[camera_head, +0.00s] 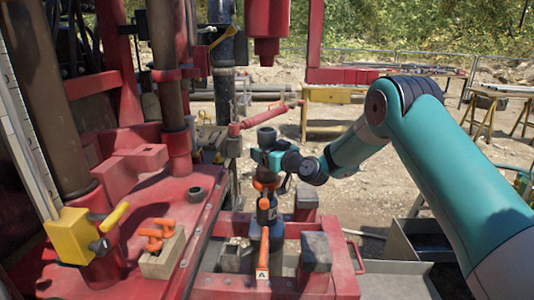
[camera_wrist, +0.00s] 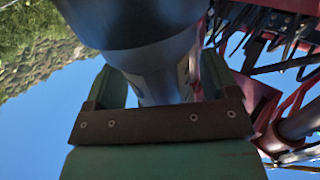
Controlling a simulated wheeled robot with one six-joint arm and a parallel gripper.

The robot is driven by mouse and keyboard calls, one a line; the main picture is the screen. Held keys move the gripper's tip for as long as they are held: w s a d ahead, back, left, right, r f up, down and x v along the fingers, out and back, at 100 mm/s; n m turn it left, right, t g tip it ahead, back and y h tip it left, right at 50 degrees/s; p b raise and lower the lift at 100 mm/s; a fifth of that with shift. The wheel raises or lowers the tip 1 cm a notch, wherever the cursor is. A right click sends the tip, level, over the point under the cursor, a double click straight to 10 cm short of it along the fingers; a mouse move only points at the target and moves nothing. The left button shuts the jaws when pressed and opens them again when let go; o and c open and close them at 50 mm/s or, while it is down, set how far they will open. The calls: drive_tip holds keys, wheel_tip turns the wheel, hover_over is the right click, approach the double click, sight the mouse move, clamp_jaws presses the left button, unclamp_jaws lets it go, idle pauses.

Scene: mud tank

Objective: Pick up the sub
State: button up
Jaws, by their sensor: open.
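The sub (camera_head: 266,135) appears to be the dark, upright cylindrical piece whose round top shows above my gripper in the head view. My teal gripper (camera_head: 270,158) is at its upper part, level with it, with the jaws around it. In the wrist view the grey cylinder (camera_wrist: 155,85) stands between the two green fingers, with a wider dark section (camera_wrist: 130,25) beside the narrower one. The jaws are open; I cannot tell whether either finger touches it. The sub's lower end is hidden by the gripper and an orange-and-black fitting (camera_head: 266,205) marked A.
An orange handle (camera_head: 264,250) marked A stands below the gripper. Grey blocks (camera_head: 316,250) on a red frame (camera_head: 345,270) flank the column. A wooden block (camera_head: 162,255) with orange pieces sits on the red deck at left. A red arm (camera_head: 270,117) passes just behind.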

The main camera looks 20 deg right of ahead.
clamp_jaws()
drive_tip(key=shift+r, duration=0.2)
